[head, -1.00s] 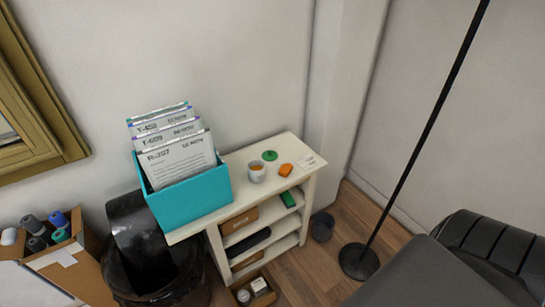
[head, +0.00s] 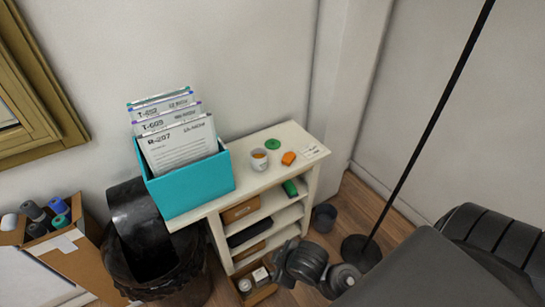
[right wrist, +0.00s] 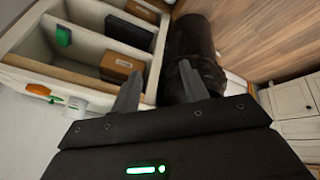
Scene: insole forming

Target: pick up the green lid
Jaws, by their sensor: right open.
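The green lid (head: 273,144) lies flat on top of the white shelf unit (head: 296,134), towards its back edge. It sits behind a white cup (head: 259,160) with orange contents and left of an orange block (head: 288,158). In the right wrist view a thin green edge, seemingly the lid (right wrist: 57,100), shows at the left beside the cup. My right gripper (right wrist: 160,88) is open, with nothing between its fingers, and well away from the lid. In the head view my right arm shows low, in front of the shelf unit. My left gripper is out of view.
A teal box (head: 191,189) of labelled packets fills the left of the top. A dark bin (head: 152,262) and a cardboard box of rolls (head: 80,255) stand further left. A lamp pole (head: 425,140) rises at right. A green item (head: 290,188) lies on a shelf below.

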